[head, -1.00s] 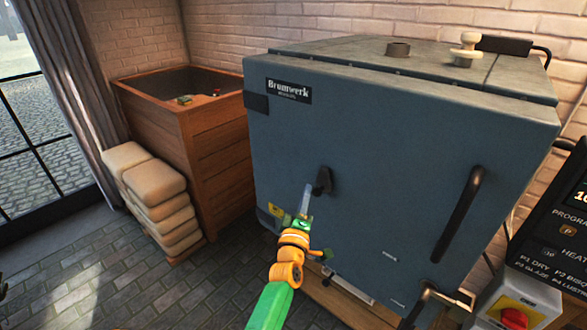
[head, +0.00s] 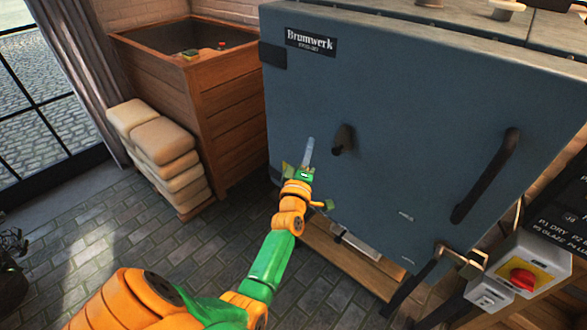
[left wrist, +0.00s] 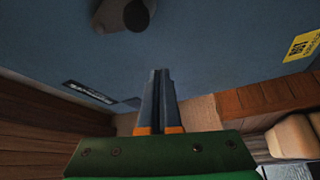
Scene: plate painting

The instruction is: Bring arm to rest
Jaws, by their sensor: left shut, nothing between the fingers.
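My left arm, green and orange, reaches from the bottom of the head view toward the front of a blue-grey kiln (head: 400,110). My left gripper (head: 309,148) is in front of the kiln's lower left front, left of a dark round knob (head: 343,139). In the left wrist view its two fingers (left wrist: 158,76) are shut together with nothing between them. The kiln's face (left wrist: 220,40) fills the upper part of that view, with the knob (left wrist: 138,15) at the top. I cannot tell the exact gap to the kiln. My right gripper is out of view.
A wooden crate (head: 225,120) and stacked pale sacks (head: 160,150) stand left of the kiln. A control box with a red switch (head: 523,279) is at lower right. A dark handle (head: 488,175) sticks out from the kiln. The paved floor (head: 110,250) at left is clear.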

